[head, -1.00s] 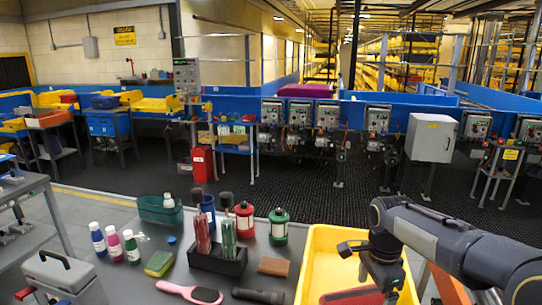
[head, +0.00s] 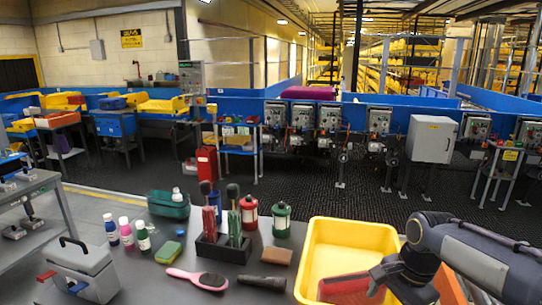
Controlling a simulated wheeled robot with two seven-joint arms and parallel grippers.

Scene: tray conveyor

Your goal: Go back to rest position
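My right arm comes in from the right over the yellow tray (head: 315,240). My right gripper (head: 385,280) is low, above the right part of the tray, partly hidden by its own wrist, and its fingers are too dark to tell open from shut. A dark red object (head: 345,288) lies in the near part of the tray, beside the gripper. I cannot tell whether they touch. My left gripper is not in view.
Left of the tray, the grey table holds a pink hairbrush (head: 197,279), a black flashlight (head: 260,283), a brown block (head: 277,257), a black holder (head: 222,250) with upright tools, lanterns (head: 281,221), bottles (head: 127,232) and a sponge (head: 168,253). A grey toolbox (head: 82,270) stands at far left.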

